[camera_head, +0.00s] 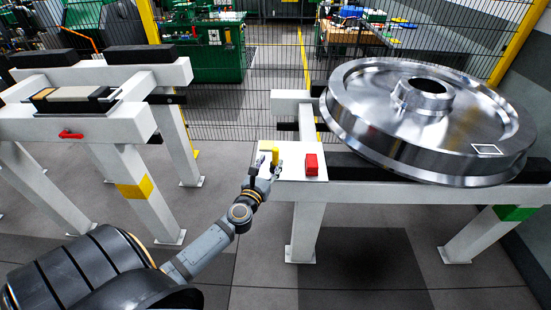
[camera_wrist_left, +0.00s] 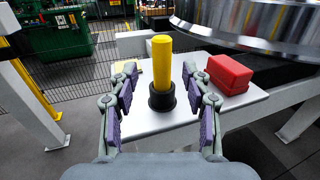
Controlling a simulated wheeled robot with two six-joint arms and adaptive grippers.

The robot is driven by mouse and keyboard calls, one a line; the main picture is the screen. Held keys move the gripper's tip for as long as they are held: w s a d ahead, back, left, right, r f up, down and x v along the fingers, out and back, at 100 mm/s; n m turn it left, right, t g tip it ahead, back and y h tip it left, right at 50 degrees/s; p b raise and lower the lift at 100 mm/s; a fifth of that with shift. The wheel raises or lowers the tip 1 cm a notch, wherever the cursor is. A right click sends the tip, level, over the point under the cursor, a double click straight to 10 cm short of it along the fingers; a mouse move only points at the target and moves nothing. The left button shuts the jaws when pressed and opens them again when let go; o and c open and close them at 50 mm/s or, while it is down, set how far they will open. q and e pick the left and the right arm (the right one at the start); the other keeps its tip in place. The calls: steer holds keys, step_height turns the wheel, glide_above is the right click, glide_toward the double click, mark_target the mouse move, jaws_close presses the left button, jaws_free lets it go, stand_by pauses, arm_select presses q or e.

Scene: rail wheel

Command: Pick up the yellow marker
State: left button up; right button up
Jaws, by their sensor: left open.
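The yellow marker (camera_wrist_left: 162,62) stands upright in a black round holder (camera_wrist_left: 162,97) on a small white shelf plate (camera_wrist_left: 140,121). In the head view the marker (camera_head: 275,157) shows at the tip of my left arm, on the plate (camera_head: 291,174). My left gripper (camera_wrist_left: 158,92) is open, with its purple-padded fingers on either side of the marker's line in the wrist view. In the head view the left gripper (camera_head: 268,163) is at the plate's left edge. My right gripper is not in view.
A red block (camera_wrist_left: 230,74) lies on the plate right of the marker. A large steel rail wheel (camera_head: 430,120) rests on a white stand behind and right. A second white stand (camera_head: 80,123) with a red handle is at left. A mesh fence (camera_head: 270,95) runs behind.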

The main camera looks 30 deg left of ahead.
mark_target(274, 157)
arm_select(q)
steer(key=x, duration=0.5)
steer(key=shift+w+f+p, duration=0.1)
steer(key=shift+w+p, duration=0.05)
steer(key=shift+p, duration=0.15)
steer(key=shift+d, duration=0.1)
steer(key=shift+c, duration=1.6)
jaws_close()
